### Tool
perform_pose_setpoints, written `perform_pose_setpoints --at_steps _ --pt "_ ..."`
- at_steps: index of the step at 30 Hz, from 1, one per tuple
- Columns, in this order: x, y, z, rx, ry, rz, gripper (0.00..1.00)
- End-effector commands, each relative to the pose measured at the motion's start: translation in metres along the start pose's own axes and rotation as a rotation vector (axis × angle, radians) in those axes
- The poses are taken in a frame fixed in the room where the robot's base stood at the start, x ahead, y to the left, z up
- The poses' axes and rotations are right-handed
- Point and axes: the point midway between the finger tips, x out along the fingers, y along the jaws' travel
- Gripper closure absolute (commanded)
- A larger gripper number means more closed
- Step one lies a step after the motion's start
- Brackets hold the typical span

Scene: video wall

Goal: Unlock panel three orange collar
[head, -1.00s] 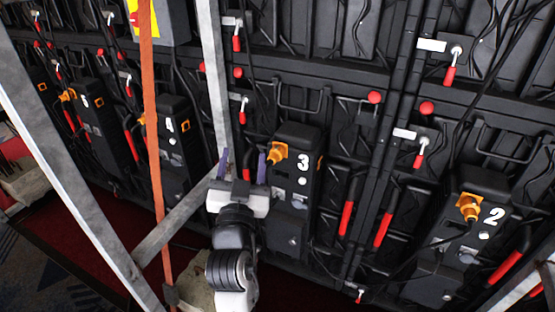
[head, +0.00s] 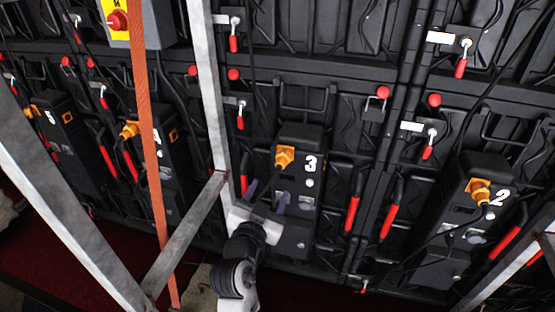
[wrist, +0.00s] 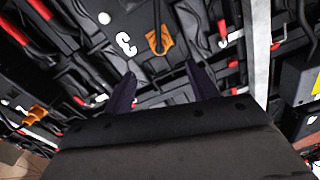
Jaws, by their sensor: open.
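The orange collar (head: 284,158) of panel three is on the upper front of the black box marked 3 (head: 299,195), in the middle of the head view. It also shows near the top of the wrist view (wrist: 159,40), beyond the fingertips. My gripper (head: 267,190) is open and empty, with its two purple fingers pointing up. It is below and slightly left of the collar in the head view, apart from it. In the wrist view the fingers of my gripper (wrist: 161,75) stand spread, with the collar showing between and beyond them.
A grey metal post (head: 212,90) and diagonal brace (head: 185,240) stand left of my gripper. An orange strap (head: 150,150) hangs farther left. Panel two's orange collar (head: 478,191) is at right. Red-handled latches and loose black cables cover the wall.

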Motion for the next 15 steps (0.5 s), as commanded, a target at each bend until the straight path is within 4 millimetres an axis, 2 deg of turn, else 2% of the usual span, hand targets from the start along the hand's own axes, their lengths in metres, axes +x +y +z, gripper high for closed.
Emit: perform_pose_setpoints --at_steps 9,15 --pt "0.066 0.0 -0.004 0.0 0.002 0.002 0.42" --pt "0.103 0.0 -0.003 0.001 0.001 0.001 0.42"
